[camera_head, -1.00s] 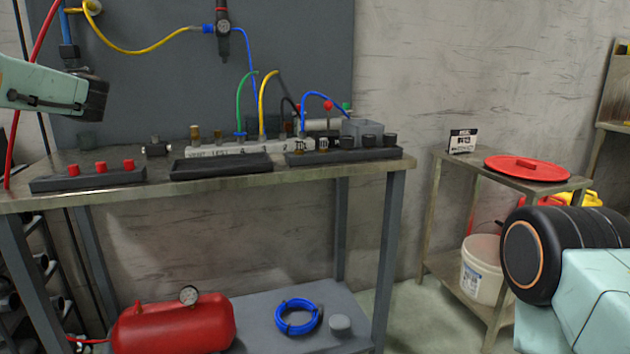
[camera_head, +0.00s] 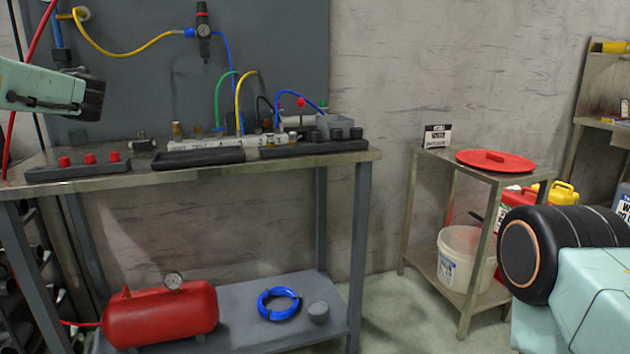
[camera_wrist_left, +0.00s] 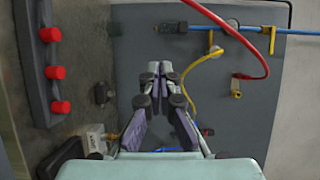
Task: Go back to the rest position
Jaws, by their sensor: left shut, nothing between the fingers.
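My left gripper shows in the left wrist view (camera_wrist_left: 160,72) with its fingers closed together and nothing between them. It is in front of the grey back panel (camera_wrist_left: 230,125) and beside the strip with red knobs (camera_wrist_left: 45,65). In the head view my left arm comes in from the left above the workbench (camera_head: 290,168); the fingers are not clearly visible there. My right arm shows at the lower right of the head view, and its gripper is not in view.
The bench carries black trays (camera_head: 198,160), a valve manifold and hoses. A red air tank (camera_head: 160,314) and a blue hose coil (camera_head: 278,304) are on its lower shelf. A side table with a red lid (camera_head: 496,161) stands right, near my right arm.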

